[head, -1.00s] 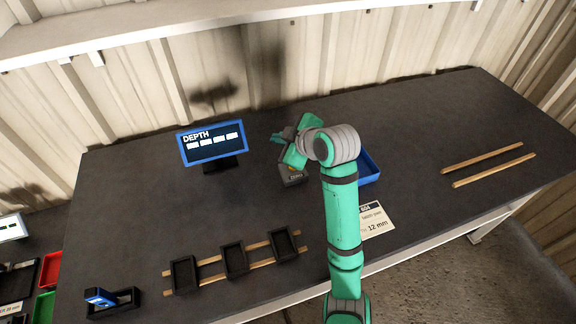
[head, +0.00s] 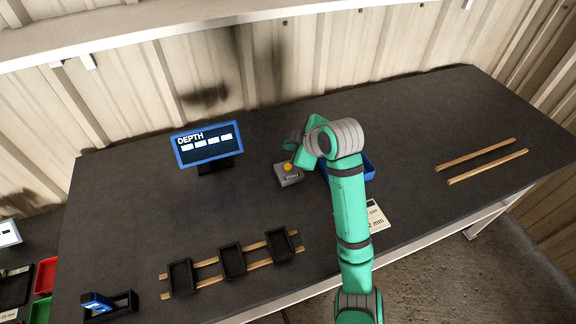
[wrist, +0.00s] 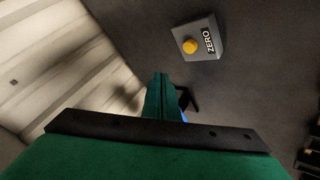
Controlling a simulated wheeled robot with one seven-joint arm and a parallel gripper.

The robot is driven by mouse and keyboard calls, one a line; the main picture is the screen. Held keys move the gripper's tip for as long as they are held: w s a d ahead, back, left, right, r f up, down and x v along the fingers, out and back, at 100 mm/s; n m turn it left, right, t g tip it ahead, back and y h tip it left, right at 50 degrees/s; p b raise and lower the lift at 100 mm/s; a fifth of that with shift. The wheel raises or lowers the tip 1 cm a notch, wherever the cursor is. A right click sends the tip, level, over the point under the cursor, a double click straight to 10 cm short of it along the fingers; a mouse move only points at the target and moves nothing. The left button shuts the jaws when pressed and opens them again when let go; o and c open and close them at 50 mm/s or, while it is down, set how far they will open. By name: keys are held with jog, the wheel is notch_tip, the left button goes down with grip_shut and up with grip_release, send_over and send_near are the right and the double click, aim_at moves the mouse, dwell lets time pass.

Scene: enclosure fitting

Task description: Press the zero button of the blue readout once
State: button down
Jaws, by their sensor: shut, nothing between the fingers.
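The blue readout (head: 209,144) stands on the dark bench with the word DEPTH and a row of white blocks on its screen. The zero button is a yellow knob (head: 288,168) on a small grey box (head: 290,179) marked ZERO, to the right of the readout. In the wrist view the yellow knob (wrist: 190,46) and its box (wrist: 207,38) show at top centre, beyond my fingertips. My gripper (wrist: 162,80) is shut and empty, and appears apart from the knob.
A blue tray (head: 369,167) sits partly behind my arm, with a printed card (head: 378,216) in front. Three black trays (head: 232,261) rest on wooden rails at the front. Two wooden strips (head: 488,166) lie at right. A shelf runs above the back wall.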

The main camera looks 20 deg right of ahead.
send_over(290, 171)
jog(key=shift+f, duration=3)
jog(key=shift+f, duration=0.15)
jog(key=shift+f, duration=0.3)
jog(key=shift+f, duration=0.4)
dwell(0.3)
jog(key=shift+r, duration=0.85)
jog(key=shift+r, duration=0.1)
jog(key=shift+r, duration=2.4)
jog(key=shift+d, duration=0.1)
